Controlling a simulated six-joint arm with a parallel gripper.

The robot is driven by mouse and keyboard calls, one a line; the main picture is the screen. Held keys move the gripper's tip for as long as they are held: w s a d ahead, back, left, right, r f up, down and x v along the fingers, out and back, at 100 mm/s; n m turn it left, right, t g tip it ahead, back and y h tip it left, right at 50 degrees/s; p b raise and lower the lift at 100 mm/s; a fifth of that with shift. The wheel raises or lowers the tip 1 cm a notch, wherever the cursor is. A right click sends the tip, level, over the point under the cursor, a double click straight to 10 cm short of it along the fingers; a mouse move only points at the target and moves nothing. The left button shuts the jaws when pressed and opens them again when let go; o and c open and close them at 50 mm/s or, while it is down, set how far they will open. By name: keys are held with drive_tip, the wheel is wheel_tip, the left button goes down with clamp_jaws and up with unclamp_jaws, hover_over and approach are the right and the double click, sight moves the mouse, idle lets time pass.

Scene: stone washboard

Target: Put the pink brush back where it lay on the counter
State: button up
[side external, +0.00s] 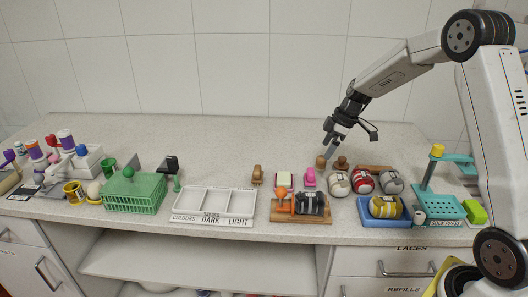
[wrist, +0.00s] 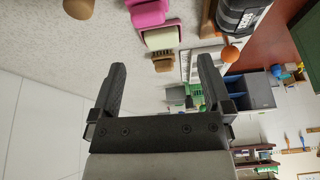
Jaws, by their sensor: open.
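A small pink item (side external: 309,177), which looks like the pink brush, rests on the counter (side external: 230,140) near the middle. It also shows at the top of the wrist view (wrist: 148,12), partly cut off by the frame edge. My gripper (side external: 328,150) is above the back of the counter, to the right of the pink item and apart from it. In the wrist view my gripper (wrist: 163,68) has its fingers spread with nothing between them.
A cream block with pink edges (side external: 284,180) and a brown brush (side external: 257,176) lie left of the pink item. A wooden board with dark and orange things (side external: 300,216) is in front. Wrapped bundles (side external: 363,182) stand right. The back counter is clear.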

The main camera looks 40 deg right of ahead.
drive_tip(key=s+a+m, duration=0.1)
drive_tip(key=s+a, duration=0.1)
drive_tip(key=a, duration=0.1)
drive_tip(key=s+a+m+h, duration=0.1)
drive_tip(key=s+a+m, duration=0.1)
drive_tip(key=s+a, duration=0.1)
drive_tip(key=s+a+m+h, duration=0.1)
drive_tip(key=s+a, duration=0.2)
drive_tip(key=a, duration=0.1)
drive_tip(key=shift+s+a+f+g, duration=0.1)
drive_tip(key=shift+a+f+g, duration=0.05)
drive_tip(key=shift+f+g, duration=0.25)
drive_tip(key=s+a+f+m+h, duration=0.1)
drive_tip(key=s+a+m, duration=0.3)
drive_tip(key=s, duration=0.6)
drive_tip(key=shift+s+a+f, duration=0.3)
drive_tip(key=shift+s+a, duration=0.1)
drive_tip(key=shift+a, duration=0.95)
